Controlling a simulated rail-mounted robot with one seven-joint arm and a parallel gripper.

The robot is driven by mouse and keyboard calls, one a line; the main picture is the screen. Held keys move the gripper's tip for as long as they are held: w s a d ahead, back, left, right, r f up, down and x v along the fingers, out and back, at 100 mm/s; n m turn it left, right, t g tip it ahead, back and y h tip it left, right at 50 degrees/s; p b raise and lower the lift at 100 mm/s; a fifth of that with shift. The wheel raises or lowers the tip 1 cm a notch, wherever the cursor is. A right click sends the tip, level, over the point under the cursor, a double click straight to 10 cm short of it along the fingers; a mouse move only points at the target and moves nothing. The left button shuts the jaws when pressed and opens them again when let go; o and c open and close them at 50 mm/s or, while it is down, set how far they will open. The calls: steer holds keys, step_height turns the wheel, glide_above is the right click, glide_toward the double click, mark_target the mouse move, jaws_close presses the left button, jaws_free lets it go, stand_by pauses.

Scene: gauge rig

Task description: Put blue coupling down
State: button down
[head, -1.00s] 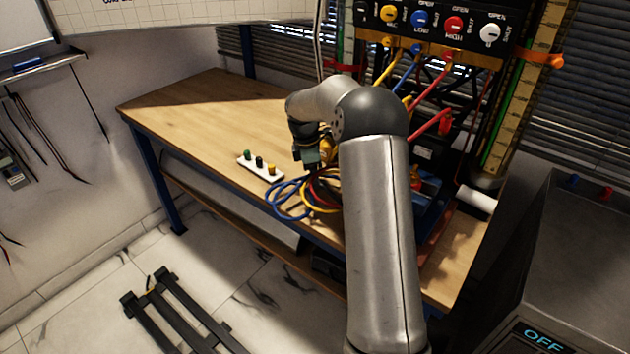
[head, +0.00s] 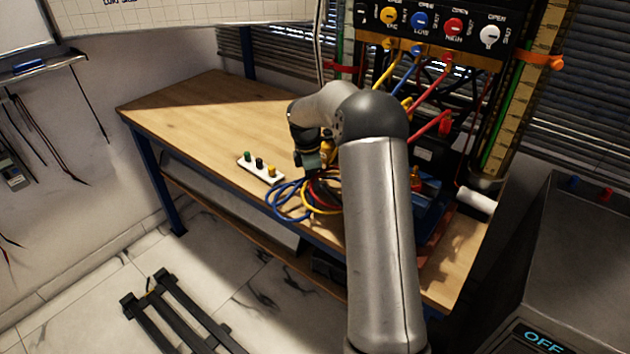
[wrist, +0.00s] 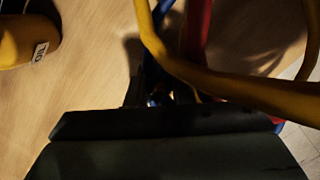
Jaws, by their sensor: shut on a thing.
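My gripper (head: 308,161) is low over the front part of the wooden bench, beside the looped hoses. In the wrist view its dark fingers (wrist: 158,96) are shut on a small, dark, bluish piece, which I take to be the blue coupling (wrist: 155,98). A blue hose (wrist: 172,28) runs up from near it. The coupling is mostly hidden by the fingers and shadow, and my arm hides it in the head view. I cannot tell whether it touches the bench.
Blue, yellow and red hoses (head: 288,201) loop over the bench's front edge; a yellow hose (wrist: 235,84) crosses close to the wrist camera. A white strip with coloured knobs (head: 260,167) lies left of my gripper. A yellow labelled body (wrist: 22,42) is nearby. The bench's left part (head: 190,110) is clear.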

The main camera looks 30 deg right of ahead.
step_height(320, 180, up, 9)
steer(key=shift+r, duration=0.15)
steer(key=a+f+m, duration=0.1)
steer(key=a+m, duration=0.1)
steer(key=a, duration=0.1)
steer(key=s+a+f+m+p, duration=0.1)
steer(key=a+m, duration=0.1)
steer(key=s+a+f+m+p, duration=0.1)
steer(key=a+f, duration=0.1)
steer(key=a, duration=0.1)
steer(key=shift+s+a+f+m+g+y, duration=0.1)
steer(key=shift+s+a+m+g+y, duration=0.1)
steer(key=shift+a+m+g+y, duration=0.15)
steer(key=s+a+f+m+y+p, duration=0.1)
steer(key=s+a+f+m+p, duration=0.1)
steer(key=s+a+f+m, duration=0.6)
steer(key=s+a+f, duration=0.1)
steer(key=s+f, duration=0.2)
steer(key=shift+s+m+p, duration=0.15)
steer(key=shift+m+p, duration=0.15)
steer(key=shift+m, duration=0.05)
